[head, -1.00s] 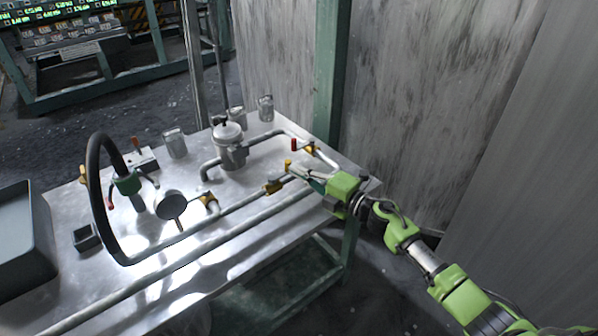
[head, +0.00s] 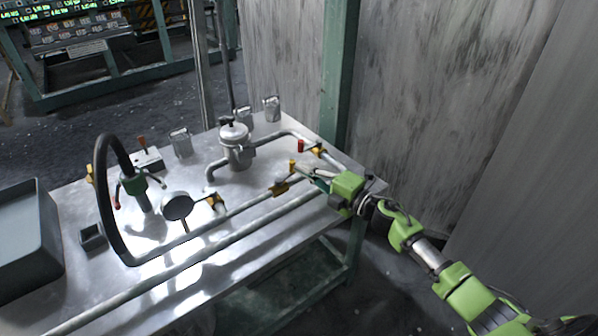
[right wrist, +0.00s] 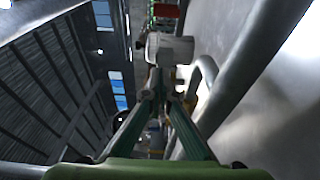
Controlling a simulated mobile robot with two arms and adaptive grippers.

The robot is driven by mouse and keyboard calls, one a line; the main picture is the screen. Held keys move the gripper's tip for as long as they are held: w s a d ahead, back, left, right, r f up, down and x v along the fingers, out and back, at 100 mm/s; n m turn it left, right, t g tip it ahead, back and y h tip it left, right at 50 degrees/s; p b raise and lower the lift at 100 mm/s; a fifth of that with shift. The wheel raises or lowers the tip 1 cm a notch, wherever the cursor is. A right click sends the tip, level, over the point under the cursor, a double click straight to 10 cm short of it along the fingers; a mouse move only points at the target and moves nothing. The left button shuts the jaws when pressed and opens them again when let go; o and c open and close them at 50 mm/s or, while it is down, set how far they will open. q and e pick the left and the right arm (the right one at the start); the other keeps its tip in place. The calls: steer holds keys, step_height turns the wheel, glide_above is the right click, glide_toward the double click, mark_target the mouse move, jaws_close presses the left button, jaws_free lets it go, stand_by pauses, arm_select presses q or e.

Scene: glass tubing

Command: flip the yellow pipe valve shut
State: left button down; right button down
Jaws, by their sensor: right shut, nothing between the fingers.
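The yellow pipe valve (head: 281,187) sits on the front pipe on the metal table, with its small yellow handle (head: 292,165) standing up at its right end. My right gripper (head: 306,172) reaches in from the right, its fingertips close beside the handle. Whether they touch it I cannot tell. In the right wrist view my right gripper (right wrist: 163,90) shows its two fingers brought together at the tips, with nothing held. My left gripper is out of view.
A red-handled valve (head: 301,146) stands behind on the bent pipe. A metal pot (head: 236,150), a round gauge (head: 177,205), a black hose (head: 103,205) and a grey bin (head: 50,235) are also on the table. A green post (head: 340,75) and walls rise behind.

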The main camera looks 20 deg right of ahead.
steer(key=shift+w, duration=1.05)
steer(key=shift+w+a, duration=0.15)
steer(key=shift+w, duration=0.3)
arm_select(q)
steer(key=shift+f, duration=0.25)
arm_select(e)
steer(key=shift+w+a, duration=0.1)
steer(key=shift+w, duration=0.1)
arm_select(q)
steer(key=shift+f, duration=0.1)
